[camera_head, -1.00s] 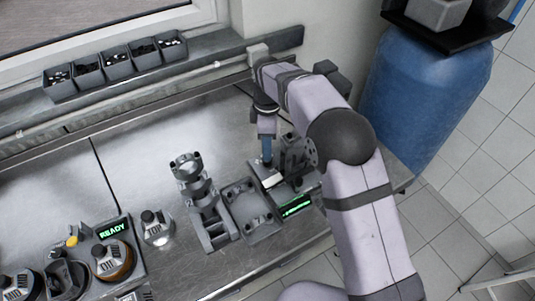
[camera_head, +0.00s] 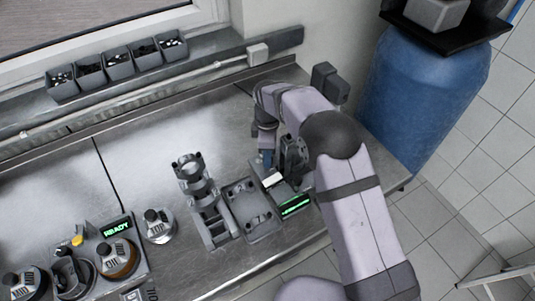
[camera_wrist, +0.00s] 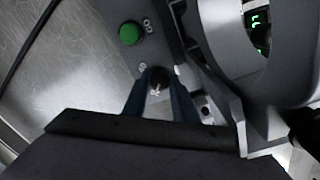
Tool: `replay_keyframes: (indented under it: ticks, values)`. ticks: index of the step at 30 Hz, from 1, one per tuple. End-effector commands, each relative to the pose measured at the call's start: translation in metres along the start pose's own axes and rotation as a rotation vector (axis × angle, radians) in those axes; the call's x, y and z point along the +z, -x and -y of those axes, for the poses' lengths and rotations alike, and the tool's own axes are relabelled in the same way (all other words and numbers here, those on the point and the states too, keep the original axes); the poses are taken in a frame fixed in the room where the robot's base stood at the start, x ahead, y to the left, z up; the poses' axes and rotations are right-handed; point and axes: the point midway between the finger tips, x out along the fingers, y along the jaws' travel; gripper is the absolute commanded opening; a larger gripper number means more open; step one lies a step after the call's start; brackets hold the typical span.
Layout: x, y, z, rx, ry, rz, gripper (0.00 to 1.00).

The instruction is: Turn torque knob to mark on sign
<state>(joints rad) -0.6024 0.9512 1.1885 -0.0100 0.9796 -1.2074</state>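The torque knob is a small dark round knob (camera_wrist: 158,80) with a pale mark, on a grey panel in the wrist view. My gripper (camera_wrist: 159,84) has its two blue fingers on either side of it. The knob fills most of the gap; I cannot tell whether the fingers press on it. In the head view my gripper (camera_head: 268,160) points down at the grey station at the right of the bench. A small white plate (camera_head: 272,180), perhaps the sign, is just in front of the fingers; its print is too small to read. The knob is hidden there.
A green button (camera_wrist: 130,33) lies beyond the knob. A grey ring-shaped part (camera_wrist: 215,35) stands close at the right of my fingers. A lit green display (camera_head: 295,206) is at the station's front. A grey tray (camera_head: 250,211) is to its left.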

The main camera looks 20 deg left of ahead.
Motion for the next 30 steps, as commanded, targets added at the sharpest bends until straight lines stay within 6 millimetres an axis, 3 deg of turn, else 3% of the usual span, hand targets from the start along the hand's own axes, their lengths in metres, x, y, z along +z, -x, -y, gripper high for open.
replay_keyframes:
  ticks: [14,30]
  values:
    - [-0.0003,-0.0004,0.0003,-0.001,-0.078,0.002,0.03]
    - [-0.0007,-0.0002,-0.0001,0.000,-0.521,0.012,0.03]
